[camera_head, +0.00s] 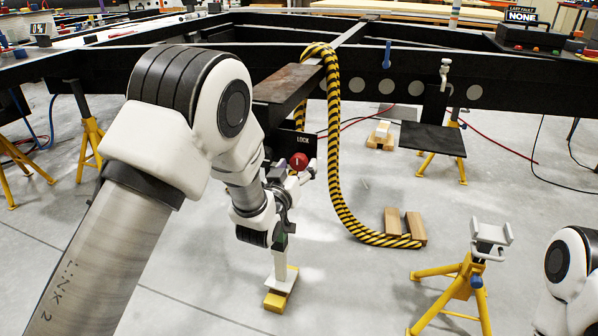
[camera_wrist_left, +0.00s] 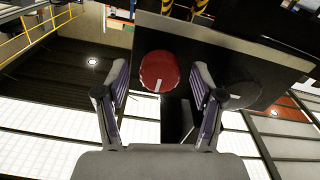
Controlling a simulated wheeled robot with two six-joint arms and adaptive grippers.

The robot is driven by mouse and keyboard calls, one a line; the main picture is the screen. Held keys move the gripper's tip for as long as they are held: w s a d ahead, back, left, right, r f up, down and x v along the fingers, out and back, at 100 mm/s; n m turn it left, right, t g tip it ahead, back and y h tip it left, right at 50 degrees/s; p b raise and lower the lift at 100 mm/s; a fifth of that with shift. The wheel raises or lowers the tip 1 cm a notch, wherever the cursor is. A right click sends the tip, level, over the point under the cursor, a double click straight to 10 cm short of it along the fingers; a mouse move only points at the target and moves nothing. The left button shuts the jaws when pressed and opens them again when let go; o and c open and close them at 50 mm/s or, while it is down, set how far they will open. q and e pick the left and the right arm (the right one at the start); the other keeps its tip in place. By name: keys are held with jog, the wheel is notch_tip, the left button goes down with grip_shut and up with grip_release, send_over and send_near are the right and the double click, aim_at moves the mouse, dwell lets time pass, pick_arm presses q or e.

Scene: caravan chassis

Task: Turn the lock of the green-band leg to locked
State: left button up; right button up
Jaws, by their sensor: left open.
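The lock is a round red knob (camera_head: 298,160) beneath a "LOCK" sign (camera_head: 301,139) on the chassis, above the leg. In the left wrist view the red knob (camera_wrist_left: 159,68) carries a short white mark at its lower edge. My left gripper (camera_head: 303,177) is open just in front of the knob. In the left wrist view its two fingers (camera_wrist_left: 162,82) stand apart on either side of the knob, not visibly gripping it. The leg (camera_head: 282,266) stands upright with its foot at a yellow block (camera_head: 276,301). Its band is mostly hidden by my arm. My right gripper is out of view.
A black-and-yellow striped hose (camera_head: 335,150) hangs from the beam just right of the knob and runs to wooden blocks (camera_head: 404,223). A yellow stand (camera_head: 466,285) is at front right. Open grey floor lies between.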

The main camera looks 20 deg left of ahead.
pick_arm(q)
jog(key=shift+w, duration=0.75)
jog(key=c, duration=1.2)
jog(key=shift+o, duration=0.2)
jog(key=shift+r+m, duration=0.1)
jog(key=shift+m, duration=0.2)
jog(key=m+p, duration=0.2)
jog(key=m, duration=0.1)
jog(key=shift+r, duration=0.1)
jog(key=m+p, duration=0.1)
jog(key=m, duration=0.3)
jog(key=shift+m+p, duration=0.4)
jog(key=m+p, duration=0.1)
jog(key=m, duration=0.4)
jog(key=shift+p, duration=0.35)
jog(key=shift+m+p, duration=0.4)
jog(key=shift+m, duration=1.8)
